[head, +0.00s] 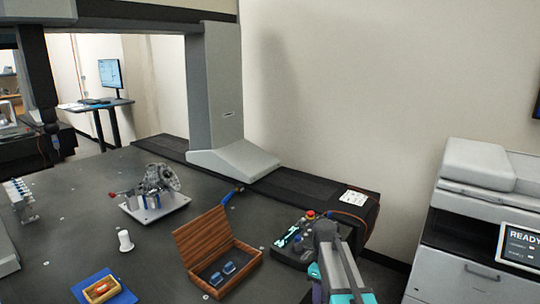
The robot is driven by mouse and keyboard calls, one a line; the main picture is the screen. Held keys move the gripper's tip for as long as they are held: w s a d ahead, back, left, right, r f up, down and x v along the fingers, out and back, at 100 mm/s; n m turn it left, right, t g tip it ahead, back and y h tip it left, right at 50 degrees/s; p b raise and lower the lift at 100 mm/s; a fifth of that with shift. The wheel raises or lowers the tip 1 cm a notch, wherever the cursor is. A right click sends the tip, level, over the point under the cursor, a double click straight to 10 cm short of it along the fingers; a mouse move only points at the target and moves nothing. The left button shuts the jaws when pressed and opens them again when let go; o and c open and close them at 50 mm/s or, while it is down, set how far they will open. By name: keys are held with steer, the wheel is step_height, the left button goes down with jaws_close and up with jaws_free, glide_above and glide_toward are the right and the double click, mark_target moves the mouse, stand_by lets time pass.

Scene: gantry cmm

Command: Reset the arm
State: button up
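My arm shows at the lower right of the head view, with grey links and teal joint caps. It rises from the bottom edge to a dark joint beside a control box. I cannot make out my gripper or its fingers in this view. Nothing held by it is visible.
On the dark measuring table (85,225) stand a metal part on a plate (153,203), a white cylinder (125,241), an open wooden case (217,285), a blue tray (84,290) and the control box (293,257). A gantry column (215,90) rises behind. A printer (460,235) stands right.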

steer(key=s+f+n+g, duration=0.1)
steer(key=s+f+n, duration=1.1)
steer(key=s+f, duration=0.4)
steer(key=s+f+n+g, duration=0.2)
steer(key=s+f+n, duration=1.1)
steer(key=s+f, duration=0.4)
steer(key=s, duration=0.4)
steer(key=shift+s+f+g, duration=0.15)
steer(key=shift+s+g, duration=0.15)
